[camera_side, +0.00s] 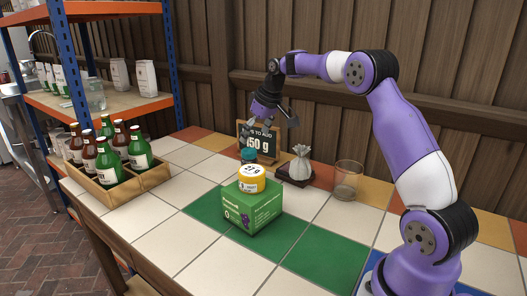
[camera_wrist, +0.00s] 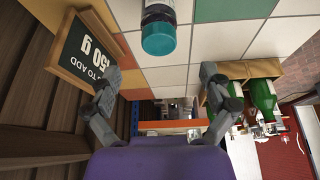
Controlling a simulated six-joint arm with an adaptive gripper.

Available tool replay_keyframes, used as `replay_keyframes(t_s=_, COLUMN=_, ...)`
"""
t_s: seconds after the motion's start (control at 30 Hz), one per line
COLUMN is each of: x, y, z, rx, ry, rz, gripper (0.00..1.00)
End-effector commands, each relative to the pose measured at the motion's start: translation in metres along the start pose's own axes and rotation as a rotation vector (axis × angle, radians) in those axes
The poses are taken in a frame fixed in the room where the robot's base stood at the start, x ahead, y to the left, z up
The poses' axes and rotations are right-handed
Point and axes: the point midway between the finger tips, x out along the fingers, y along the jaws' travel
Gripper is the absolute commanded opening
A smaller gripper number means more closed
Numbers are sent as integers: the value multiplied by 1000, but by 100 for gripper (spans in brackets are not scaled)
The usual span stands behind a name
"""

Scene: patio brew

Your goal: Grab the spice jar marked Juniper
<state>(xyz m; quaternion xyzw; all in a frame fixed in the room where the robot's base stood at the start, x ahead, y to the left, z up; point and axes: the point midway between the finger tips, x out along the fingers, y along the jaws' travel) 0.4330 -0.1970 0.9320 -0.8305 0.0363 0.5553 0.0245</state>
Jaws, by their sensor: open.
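A small jar with a teal lid (camera_side: 248,154) stands on the tiled table, partly hidden behind a yellow container. In the wrist view the teal-lidded jar (camera_wrist: 159,38) is at the top, with a strip of label showing. I cannot read its name, and no Juniper marking is legible in either view. My gripper (camera_side: 274,120) is above the back of the table, near the sign and above the jar. In the wrist view my gripper (camera_wrist: 162,95) has its fingers wide apart, with nothing between them.
The yellow container (camera_side: 251,181) sits on a green box (camera_side: 252,210) in front of the jar. A "150 g" sign (camera_side: 259,140) stands behind. A pale bag (camera_side: 300,163) on a dark base and an empty glass (camera_side: 347,181) are right. A bottle crate (camera_side: 120,186) is left. The front tiles are clear.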

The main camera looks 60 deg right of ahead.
Motion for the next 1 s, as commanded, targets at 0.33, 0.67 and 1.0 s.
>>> replay_keyframes(t_s=0.33, x=42, y=0, z=1, rx=0, ry=-2, rz=-1, gripper=92)
replay_keyframes(t_s=0.67, x=75, y=1, z=1, rx=-1, ry=0, rz=0, gripper=92)
replay_keyframes(t_s=1.0, x=75, y=1, z=2, rx=0, ry=0, rz=0, gripper=0)
